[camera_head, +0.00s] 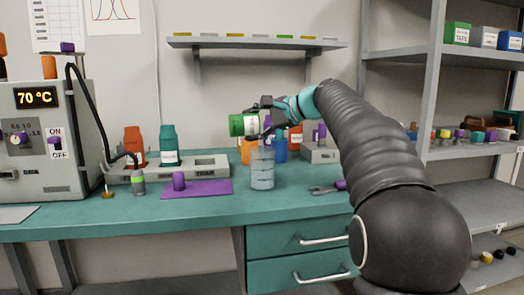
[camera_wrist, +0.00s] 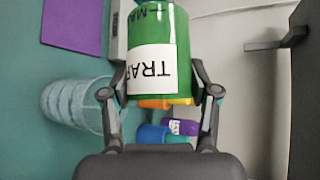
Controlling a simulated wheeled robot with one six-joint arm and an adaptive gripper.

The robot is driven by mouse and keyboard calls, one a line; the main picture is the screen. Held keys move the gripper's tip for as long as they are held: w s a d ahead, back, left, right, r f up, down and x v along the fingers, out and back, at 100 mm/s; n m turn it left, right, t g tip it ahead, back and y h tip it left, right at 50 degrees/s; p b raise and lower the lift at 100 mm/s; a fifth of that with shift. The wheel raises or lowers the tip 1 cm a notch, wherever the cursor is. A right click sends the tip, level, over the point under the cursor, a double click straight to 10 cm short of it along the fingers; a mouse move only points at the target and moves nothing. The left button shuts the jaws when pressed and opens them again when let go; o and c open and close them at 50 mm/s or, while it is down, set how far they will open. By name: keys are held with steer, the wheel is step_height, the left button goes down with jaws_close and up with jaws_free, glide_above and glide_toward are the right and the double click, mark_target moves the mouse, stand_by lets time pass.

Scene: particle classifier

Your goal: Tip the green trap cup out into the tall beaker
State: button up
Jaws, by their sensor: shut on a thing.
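The green trap cup (camera_head: 240,124) is held on its side in the air, its green end pointing left in the head view. In the wrist view the cup (camera_wrist: 172,25) shows its white label between the fingers. My gripper (camera_head: 265,119) is shut on the cup; it also shows in the wrist view (camera_wrist: 160,100). The tall beaker (camera_head: 262,168) is clear, stands upright on the bench, and is just below and slightly right of the cup. The beaker also shows in the wrist view (camera_wrist: 72,105), left of the gripper. I cannot see into the cup.
A purple mat (camera_head: 210,188) with a purple piece lies left of the beaker. A trap rack (camera_head: 205,170) holds orange and teal bottles behind it. Blue and orange bottles (camera_head: 280,150) stand close behind the beaker. A shelf (camera_head: 255,43) hangs above.

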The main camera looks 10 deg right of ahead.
steer(key=shift+d+r+m+t+y+b, duration=0.1)
steer(key=shift+d+m+t+y+b, duration=0.2)
steer(key=shift+m+y+b, duration=0.3)
steer(key=shift+d+r+m+t+y+b, duration=0.1)
steer(key=shift+d+m+t+y+b, duration=0.2)
steer(key=shift+y+b, duration=0.4)
stand_by(1.6)
steer(key=shift+d+m+t+y+b, duration=0.35)
steer(key=shift+m+t+y+b, duration=0.4)
steer(key=shift+b, duration=0.4)
steer(key=shift+d+m+t+y+b, duration=0.3)
steer(key=shift+m+t+y+b, duration=0.25)
steer(key=shift+m+y+b, duration=0.45)
stand_by(2.9)
